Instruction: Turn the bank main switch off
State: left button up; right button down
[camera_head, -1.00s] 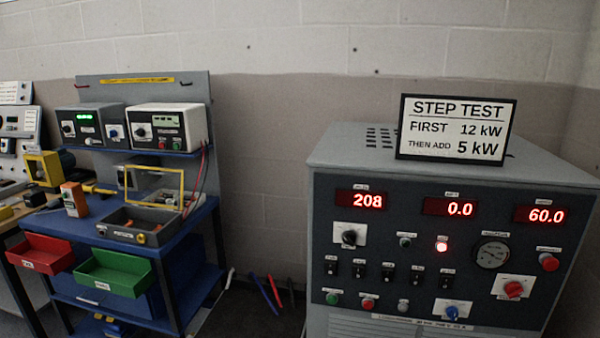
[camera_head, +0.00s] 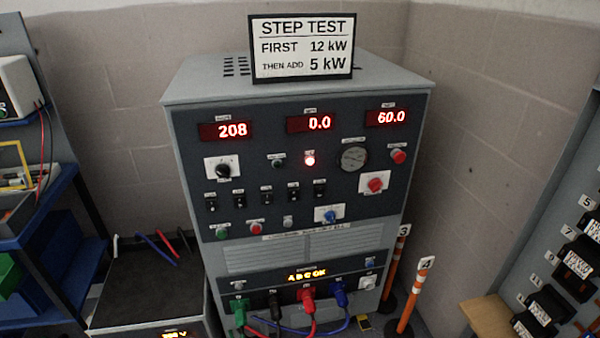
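The grey load bank cabinet (camera_head: 300,90) stands in the middle of the view, its dark control panel (camera_head: 260,150) facing me. The panel has a red rotary knob on a white plate (camera_head: 376,185), a blue rotary knob on a white plate (camera_head: 330,216) and a black rotary knob on a white plate (camera_head: 222,170). Their labels are too small to read, so I cannot tell which is the bank main switch. The displays (camera_head: 310,123) read 208, 0.0 and 60.0. Neither gripper is in view.
Several black toggle switches (camera_head: 266,196) line the panel. Colored plugs and cables (camera_head: 308,300) hang at the lower connector strip. A STEP TEST sign (camera_head: 303,48) stands on top. Orange posts (camera_head: 412,295) and a rack (camera_head: 560,260) are at right; a blue bench (camera_head: 60,220) is at left.

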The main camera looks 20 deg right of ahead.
aim_at(375, 185)
jog(key=z, duration=1.3)
